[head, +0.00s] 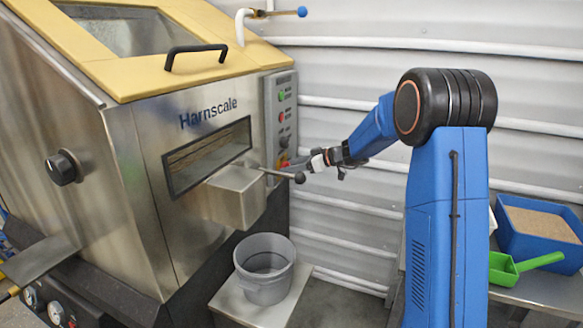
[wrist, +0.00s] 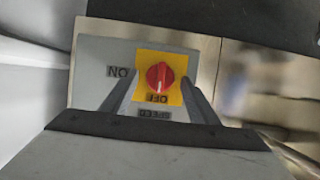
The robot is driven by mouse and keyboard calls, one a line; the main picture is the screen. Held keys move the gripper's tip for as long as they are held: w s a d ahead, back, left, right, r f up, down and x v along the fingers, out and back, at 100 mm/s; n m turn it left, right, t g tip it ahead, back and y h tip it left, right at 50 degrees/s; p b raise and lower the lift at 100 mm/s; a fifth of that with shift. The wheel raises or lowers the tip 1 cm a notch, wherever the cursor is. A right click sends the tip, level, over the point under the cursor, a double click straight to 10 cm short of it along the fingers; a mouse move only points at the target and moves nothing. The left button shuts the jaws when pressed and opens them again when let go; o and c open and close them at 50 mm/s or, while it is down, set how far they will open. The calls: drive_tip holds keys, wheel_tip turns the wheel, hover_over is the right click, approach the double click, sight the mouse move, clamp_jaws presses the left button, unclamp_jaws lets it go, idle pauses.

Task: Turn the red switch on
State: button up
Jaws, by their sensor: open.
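The red switch (wrist: 160,76) is a round knob on a yellow plate (wrist: 172,61) in the wrist view. Its ridge runs roughly up and down in the picture, in line with the word OFF just below it. ON is printed to the left; the lettering appears upside down. My gripper (wrist: 158,89) is open and faces the panel, one finger on each side of the yellow plate's lower part. I cannot tell whether the fingers touch the panel. In the head view the gripper (head: 309,162) is at the control panel's lower end, largely hiding the switch.
The control panel (head: 281,83) has green and red buttons above. A lever with a dark ball (head: 299,177) sticks out just below my gripper. A steel box (head: 236,196) juts out at left, above a grey bucket (head: 265,268). A corrugated wall (head: 350,70) stands behind.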

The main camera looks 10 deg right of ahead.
drive_tip(key=c, duration=1)
drive_tip(key=shift+c, duration=0.2)
drive_tip(key=m, duration=0.1)
drive_tip(key=m+g, duration=0.1)
drive_tip(key=m+y, duration=0.1)
drive_tip(key=shift+w+d+f+g, duration=0.1)
drive_tip(key=shift+w+d+g, duration=0.15)
drive_tip(key=shift+g, duration=0.15)
drive_tip(key=m+y, duration=0.1)
drive_tip(key=m+g+y, duration=0.1)
drive_tip(key=m, duration=0.1)
drive_tip(key=shift+w+d+f, duration=0.1)
drive_tip(key=shift+w+f, duration=0.05)
drive_tip(key=m+y, duration=0.1)
drive_tip(key=m+g, duration=0.1)
drive_tip(key=m, duration=0.1)
drive_tip(key=shift+w+f+m+y, duration=0.1)
drive_tip(key=shift+f+m+y, duration=0.1)
drive_tip(key=shift+m+y, duration=0.15)
drive_tip(key=shift+d+f+m+y, duration=0.15)
drive_tip(key=shift+m+y, duration=0.3)
drive_tip(key=shift+m, duration=0.5)
drive_tip(key=shift+a+f+m+y, duration=0.1)
drive_tip(key=shift+m+y, duration=0.3)
drive_tip(key=shift+m, duration=0.5)
